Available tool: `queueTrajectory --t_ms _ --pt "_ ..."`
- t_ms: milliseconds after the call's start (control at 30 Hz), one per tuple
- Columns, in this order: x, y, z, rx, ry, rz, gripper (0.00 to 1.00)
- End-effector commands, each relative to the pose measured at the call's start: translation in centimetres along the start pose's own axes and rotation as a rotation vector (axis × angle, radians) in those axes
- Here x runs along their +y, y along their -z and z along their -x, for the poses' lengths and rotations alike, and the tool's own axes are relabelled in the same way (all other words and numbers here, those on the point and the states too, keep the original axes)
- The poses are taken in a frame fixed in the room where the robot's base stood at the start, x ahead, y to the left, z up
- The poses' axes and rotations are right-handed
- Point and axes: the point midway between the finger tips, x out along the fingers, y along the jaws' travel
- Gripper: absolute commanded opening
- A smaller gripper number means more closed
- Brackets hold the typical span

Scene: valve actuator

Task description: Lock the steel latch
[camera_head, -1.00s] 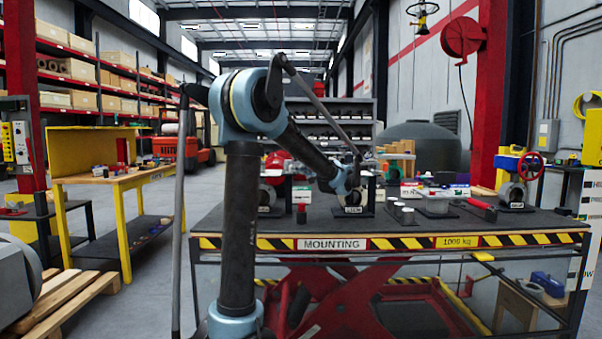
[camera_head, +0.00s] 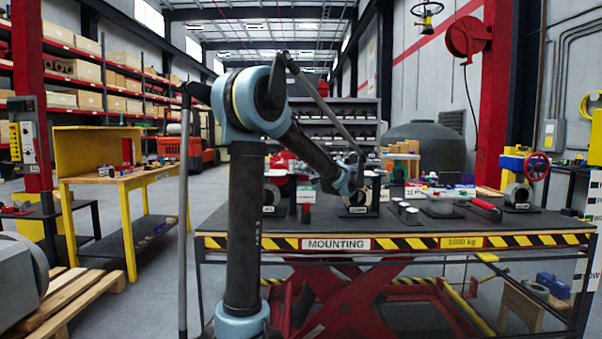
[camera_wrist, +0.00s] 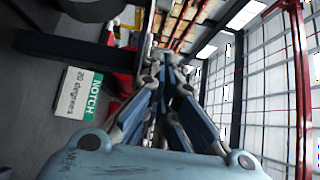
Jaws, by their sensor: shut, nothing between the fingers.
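My gripper (camera_wrist: 165,57) shows in the wrist view with its fingers drawn together and nothing between them. In the head view it is mostly hidden behind my blue wrist, above the mounting table (camera_head: 245,226). A white and green card (camera_wrist: 78,94) reading "NOTCH 20 degrees" is left of my fingers in the wrist view, apart from them. A dark upright stand with a round metal part (camera_head: 358,200) is just beyond my wrist in the head view. I cannot pick out the steel latch with certainty; it may be hidden by my arm or too small to tell.
A valve with a red handle (camera_head: 487,209) lies right of my wrist, and a valve with a red handwheel (camera_head: 536,167) stands at the table's right end. Small grey cylinders (camera_head: 409,214) stand near the front edge. A yellow workbench (camera_head: 130,182) and pallet (camera_head: 70,300) are at left.

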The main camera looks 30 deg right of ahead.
Motion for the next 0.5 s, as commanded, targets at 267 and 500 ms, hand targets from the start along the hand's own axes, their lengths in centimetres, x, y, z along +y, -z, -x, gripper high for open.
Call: queueTrajectory --t_ms 267,500 --pt "0.1 -0.4 3.8 -0.007 -0.001 0.0 0.0" --pt "0.1 -0.1 8.2 -0.002 -0.001 0.0 0.0"
